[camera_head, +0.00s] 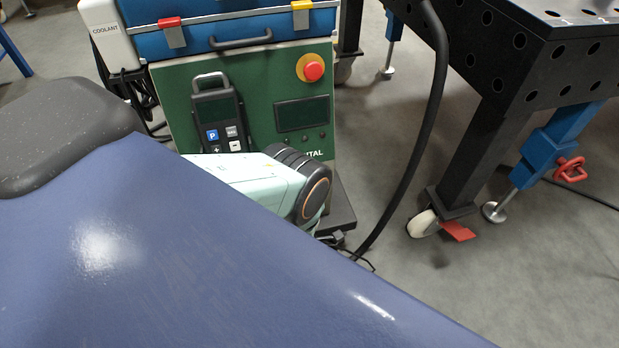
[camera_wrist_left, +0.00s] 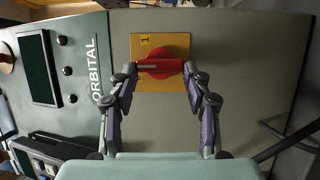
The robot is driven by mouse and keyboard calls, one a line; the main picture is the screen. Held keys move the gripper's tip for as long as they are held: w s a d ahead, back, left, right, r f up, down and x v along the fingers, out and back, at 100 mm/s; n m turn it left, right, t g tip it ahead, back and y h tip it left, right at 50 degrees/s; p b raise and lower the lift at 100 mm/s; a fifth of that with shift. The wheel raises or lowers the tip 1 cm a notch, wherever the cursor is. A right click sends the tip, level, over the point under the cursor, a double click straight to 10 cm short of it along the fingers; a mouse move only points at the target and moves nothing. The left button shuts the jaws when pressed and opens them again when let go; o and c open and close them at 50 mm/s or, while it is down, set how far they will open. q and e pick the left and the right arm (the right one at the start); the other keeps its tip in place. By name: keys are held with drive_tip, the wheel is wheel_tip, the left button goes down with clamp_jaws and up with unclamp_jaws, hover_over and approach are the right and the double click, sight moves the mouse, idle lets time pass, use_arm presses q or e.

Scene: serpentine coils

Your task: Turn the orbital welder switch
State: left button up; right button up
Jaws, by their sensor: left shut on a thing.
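The orbital welder is a green cabinet (camera_head: 175,92) in the head view; its panel with the word ORBITAL (camera_wrist_left: 97,69) fills the left wrist view. On the panel is a red rotary switch (camera_wrist_left: 160,62) on a yellow plate (camera_wrist_left: 145,84) with a "1" marked on it. Its handle lies across the wrist picture. My left gripper (camera_wrist_left: 160,69) is shut on the handle, one finger at each end. In the head view the switch and this gripper are hidden behind my own body and arm. My right gripper is in neither view.
A red emergency stop button (camera_head: 314,71), a display (camera_head: 302,114) and a handheld pendant (camera_head: 217,118) are on the cabinet. A blue case (camera_head: 240,38) sits on top, beside a white coolant unit (camera_head: 107,35). A black hose (camera_head: 436,90) hangs between cabinet and perforated table (camera_head: 520,75).

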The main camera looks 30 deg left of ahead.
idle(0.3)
use_arm(q)
drive_tip(key=o, duration=1.2)
drive_tip(key=shift+c, duration=0.2)
drive_tip(key=v, duration=0.7)
drive_tip(key=shift+s, duration=0.25)
drive_tip(key=shift+d, duration=0.1)
